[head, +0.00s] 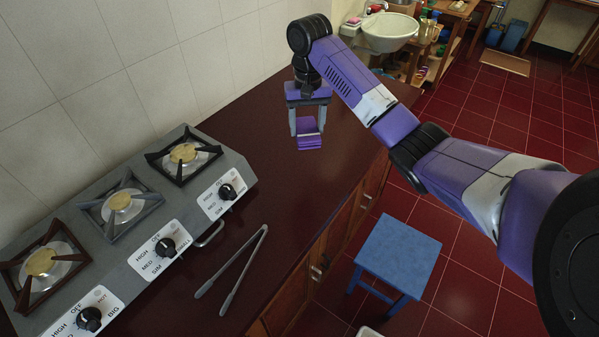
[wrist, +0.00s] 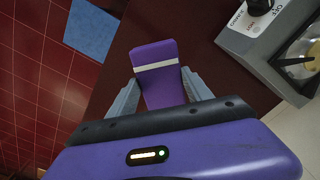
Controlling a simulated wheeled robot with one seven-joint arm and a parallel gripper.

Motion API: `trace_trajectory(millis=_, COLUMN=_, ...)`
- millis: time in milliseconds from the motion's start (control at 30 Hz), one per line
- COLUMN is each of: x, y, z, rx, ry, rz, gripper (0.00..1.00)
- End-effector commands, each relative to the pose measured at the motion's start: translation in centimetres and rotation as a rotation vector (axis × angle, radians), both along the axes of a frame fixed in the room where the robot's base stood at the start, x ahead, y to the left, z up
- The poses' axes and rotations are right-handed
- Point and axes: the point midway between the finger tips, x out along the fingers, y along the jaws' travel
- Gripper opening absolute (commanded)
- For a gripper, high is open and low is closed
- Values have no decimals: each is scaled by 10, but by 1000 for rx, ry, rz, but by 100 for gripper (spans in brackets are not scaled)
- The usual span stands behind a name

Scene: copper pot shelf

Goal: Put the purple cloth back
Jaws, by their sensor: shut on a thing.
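The purple cloth (head: 309,141) is a folded slab with a pale stripe across it, seen clearly in the wrist view (wrist: 154,54). My gripper (head: 308,127) is over the dark red counter (head: 265,190), beyond the stove, pointing down. Its two grey fingers (wrist: 163,88) are on either side of the cloth and shut on it. The cloth's far end sticks out past the fingertips. I cannot tell whether its underside touches the counter or hangs just above it.
A grey stove (head: 140,215) with several burners and knobs lines the tiled wall. Metal tongs (head: 236,272) lie on the counter in front of it. A blue stool (head: 398,255) stands on the floor beside the counter. A white basin (head: 388,30) is at the back. The counter around the cloth is clear.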

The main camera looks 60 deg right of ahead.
Motion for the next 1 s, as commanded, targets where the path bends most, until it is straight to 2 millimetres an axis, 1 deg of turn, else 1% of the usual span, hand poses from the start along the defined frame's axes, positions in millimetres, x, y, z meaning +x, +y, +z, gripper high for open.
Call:
trace_trajectory(millis=33, x=0, y=4, z=-12, rx=9, ry=3, rz=0, gripper=20)
trace_trajectory(millis=67, x=-1, y=4, z=-19, rx=10, ry=6, rz=-1, gripper=20)
trace_trajectory(millis=167, x=2, y=4, z=-27, rx=5, ry=-3, rz=2, gripper=20)
trace_trajectory(millis=300, x=-1, y=4, z=-46, rx=7, ry=7, rz=0, gripper=20)
trace_trajectory(millis=400, x=2, y=3, z=-57, rx=3, ry=-2, rz=2, gripper=20)
trace_trajectory(millis=567, x=0, y=3, z=-75, rx=5, ry=3, rz=1, gripper=20)
trace_trajectory(millis=633, x=-2, y=1, z=-89, rx=3, ry=5, rz=0, gripper=20)
trace_trajectory(millis=700, x=-1, y=1, z=-99, rx=2, ry=5, rz=0, gripper=20)
trace_trajectory(millis=833, x=-2, y=1, z=-113, rx=3, ry=8, rz=-2, gripper=20)
trace_trajectory(millis=900, x=-2, y=1, z=-124, rx=3, ry=8, rz=-1, gripper=20)
trace_trajectory(millis=1000, x=-2, y=1, z=-136, rx=2, ry=6, rz=-1, gripper=20)
